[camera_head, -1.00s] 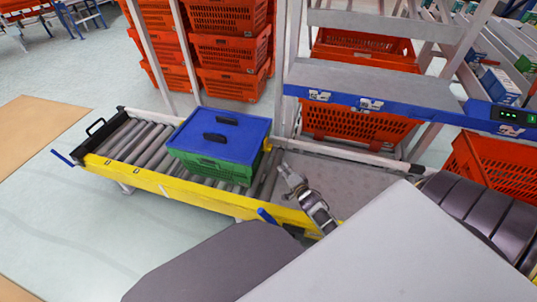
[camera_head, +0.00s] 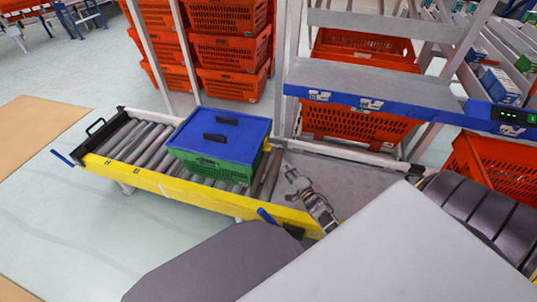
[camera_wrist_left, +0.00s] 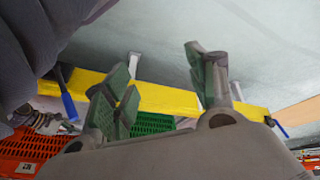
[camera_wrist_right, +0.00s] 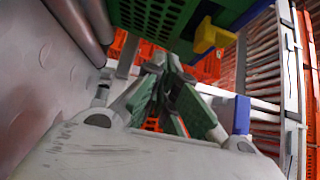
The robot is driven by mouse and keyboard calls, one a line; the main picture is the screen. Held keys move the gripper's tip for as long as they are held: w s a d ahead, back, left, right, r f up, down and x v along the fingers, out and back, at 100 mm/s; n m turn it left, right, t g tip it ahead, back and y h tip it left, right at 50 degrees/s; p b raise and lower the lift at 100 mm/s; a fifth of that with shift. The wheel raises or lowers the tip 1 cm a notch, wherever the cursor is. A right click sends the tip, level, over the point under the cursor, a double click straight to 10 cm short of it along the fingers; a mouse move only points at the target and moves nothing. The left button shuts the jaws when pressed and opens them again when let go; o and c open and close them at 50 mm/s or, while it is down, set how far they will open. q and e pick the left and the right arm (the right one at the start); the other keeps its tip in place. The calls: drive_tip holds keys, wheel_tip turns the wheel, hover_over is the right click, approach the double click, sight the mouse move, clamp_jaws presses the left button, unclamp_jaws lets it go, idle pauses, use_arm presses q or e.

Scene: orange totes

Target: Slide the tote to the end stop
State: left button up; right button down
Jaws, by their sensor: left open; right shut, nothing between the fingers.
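The tote is a green crate with a blue lid (camera_head: 217,145), lying on the grey rollers of the yellow-sided conveyor (camera_head: 165,184). Bare rollers stretch to its left, up to the black end stop (camera_head: 92,138) at the conveyor's far left end. My right gripper (camera_head: 287,171) is shut and empty, just right of the tote and apart from it. In the right wrist view its green-padded fingers (camera_wrist_right: 165,65) are together, with the tote's green wall (camera_wrist_right: 155,18) above them. My left gripper (camera_wrist_left: 160,85) is open and empty near the yellow rail; the head view does not show it.
Orange crates (camera_head: 228,52) are stacked behind the conveyor. A grey shelf with a blue front edge (camera_head: 375,103) stands at the back right, over another orange crate. A flat grey plate (camera_head: 345,180) continues the conveyor to the right of the rollers.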

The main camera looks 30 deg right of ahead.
use_arm(q)
wheel_tip(320, 180, down, 12)
drive_tip(key=w+d+n+t+h+b, duration=0.1)
drive_tip(key=d+t+b, duration=0.1)
drive_tip(key=b, duration=0.3)
drive_tip(key=shift+d+h+b, duration=0.35)
drive_tip(key=shift+d+h, duration=0.05)
drive_tip(key=shift+d, duration=0.05)
use_arm(e)
drive_tip(key=w+a, duration=0.1)
drive_tip(key=w, duration=1.1)
drive_tip(key=shift+w+a, duration=0.4)
drive_tip(key=shift+w, duration=0.1)
